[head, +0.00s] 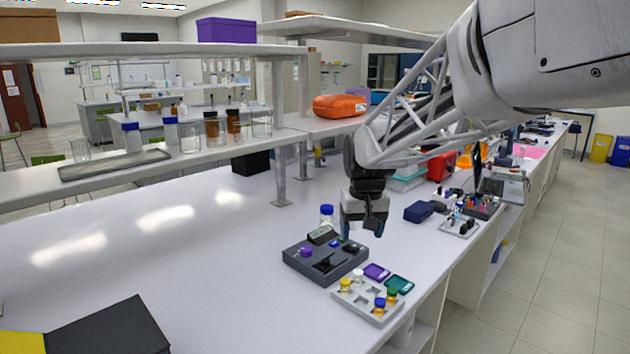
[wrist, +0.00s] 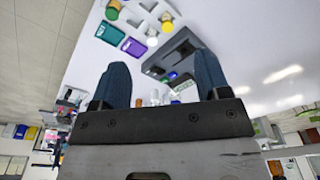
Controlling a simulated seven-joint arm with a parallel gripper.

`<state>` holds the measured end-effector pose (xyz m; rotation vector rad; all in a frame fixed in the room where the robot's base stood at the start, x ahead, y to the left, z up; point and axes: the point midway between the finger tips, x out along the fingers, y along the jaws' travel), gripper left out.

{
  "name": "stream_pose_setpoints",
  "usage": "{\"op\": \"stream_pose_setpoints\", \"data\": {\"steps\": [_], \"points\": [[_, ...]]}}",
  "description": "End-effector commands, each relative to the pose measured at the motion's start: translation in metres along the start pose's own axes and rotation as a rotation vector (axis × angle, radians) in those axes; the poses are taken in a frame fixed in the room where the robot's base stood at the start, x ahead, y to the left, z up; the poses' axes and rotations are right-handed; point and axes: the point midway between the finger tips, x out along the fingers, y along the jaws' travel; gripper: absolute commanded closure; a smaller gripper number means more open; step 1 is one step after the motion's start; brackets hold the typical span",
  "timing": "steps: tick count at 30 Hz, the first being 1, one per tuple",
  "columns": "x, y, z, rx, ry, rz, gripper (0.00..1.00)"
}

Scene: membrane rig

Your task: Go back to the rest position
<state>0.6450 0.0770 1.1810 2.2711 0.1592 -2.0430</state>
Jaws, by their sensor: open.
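My gripper (head: 362,222) hangs from my arm above the bench, over the back right of the dark grey rig block (head: 300,262). In the wrist view its two dark blue fingers (wrist: 160,85) are spread apart, with nothing held between them. The rig block (wrist: 180,48) carries a purple knob, a small display and a black part. In the head view a light grey tray (head: 355,303) with yellow-, white-, green- and blue-capped vials stands in front of it. A purple tile (head: 376,272) and a green tile (head: 399,284) lie beside that tray.
A blue-capped bottle (head: 326,215) stands behind the rig. A dark blue case (head: 420,211) and a rack of small items (head: 460,227) are to the right. A shelf (head: 180,158) with bottles runs along the back. A black box (head: 110,328) is front left; the bench's left middle is clear.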

Motion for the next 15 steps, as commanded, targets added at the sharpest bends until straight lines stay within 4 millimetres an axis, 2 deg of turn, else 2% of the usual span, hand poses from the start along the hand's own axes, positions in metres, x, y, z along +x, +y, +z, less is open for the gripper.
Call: {"op": "stream_pose_setpoints", "data": {"steps": [1,5,15], "points": [[-0.005,0.003,0.013,0.006,0.006,0.001,0.31],[-0.013,0.010,0.046,0.019,0.018,0.005,0.31],[-0.024,0.024,0.133,0.057,0.050,0.014,0.31]]}}
